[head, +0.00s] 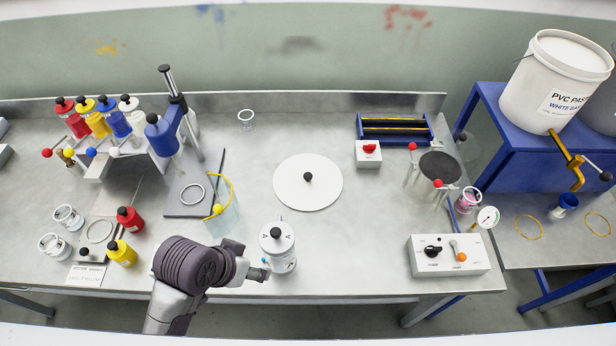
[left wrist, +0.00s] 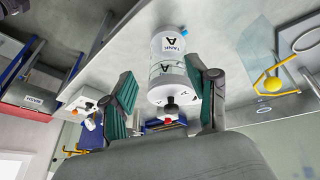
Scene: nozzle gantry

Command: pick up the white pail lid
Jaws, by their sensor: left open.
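The white pail lid (head: 312,200) is a flat white disc with a black knob. It lies on the middle of the bench in the head view, and I cannot make it out in the left wrist view. My left gripper (head: 262,273) is low at the bench's front edge, nearer the front than the lid and well apart from it. In the left wrist view its green-padded fingers (left wrist: 161,78) are spread and empty. A white canister marked A (head: 278,254) stands close beside the gripper; the wrist view shows it (left wrist: 166,66) between the fingers' lines. My right gripper is not in view.
A white pail (head: 545,95) stands on a blue stand at the back right. A red-switch box (head: 368,154) and a control box (head: 448,256) stand right of the lid.

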